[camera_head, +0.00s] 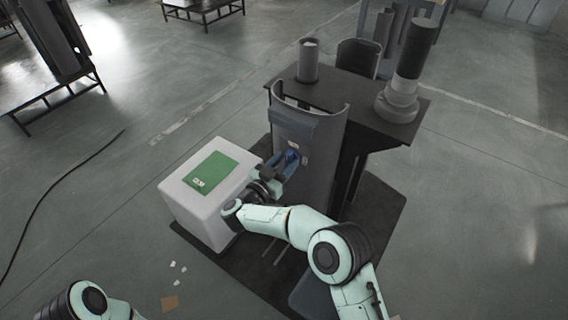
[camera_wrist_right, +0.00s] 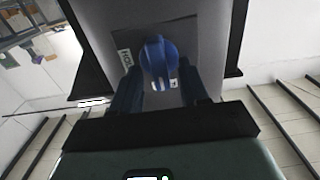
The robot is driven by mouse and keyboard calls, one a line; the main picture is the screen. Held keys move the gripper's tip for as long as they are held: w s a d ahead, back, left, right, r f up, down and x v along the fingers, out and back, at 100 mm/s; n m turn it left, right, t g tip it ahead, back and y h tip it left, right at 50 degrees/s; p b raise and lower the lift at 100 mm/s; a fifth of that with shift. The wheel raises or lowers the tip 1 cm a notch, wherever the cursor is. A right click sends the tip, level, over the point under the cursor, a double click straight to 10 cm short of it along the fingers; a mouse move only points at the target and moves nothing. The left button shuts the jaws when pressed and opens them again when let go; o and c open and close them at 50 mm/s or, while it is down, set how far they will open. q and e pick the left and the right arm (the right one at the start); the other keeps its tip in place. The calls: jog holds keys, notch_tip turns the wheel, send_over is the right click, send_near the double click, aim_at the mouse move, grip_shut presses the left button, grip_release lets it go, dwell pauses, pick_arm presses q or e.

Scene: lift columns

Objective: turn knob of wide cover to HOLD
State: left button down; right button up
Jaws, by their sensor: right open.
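The wide cover (camera_head: 318,155) is a curved grey shell standing upright at the front of a dark table. Its blue knob (camera_head: 292,156) sits on the front face, partly hidden by my right gripper (camera_head: 281,168). In the right wrist view the knob (camera_wrist_right: 157,58) is round with a raised grip running roughly up and down the picture. My right gripper (camera_wrist_right: 162,82) is open, one finger either side below the knob; contact cannot be told. My left gripper is out of view.
A white box (camera_head: 195,215) with a green top panel (camera_head: 212,172) stands close left of my right gripper. The dark table (camera_head: 345,92) carries a tall grey-and-black column (camera_head: 408,70) and a short cylinder (camera_head: 308,62). Open floor lies to the right.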

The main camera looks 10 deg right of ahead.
jog(key=shift+c, duration=0.3)
grip_shut()
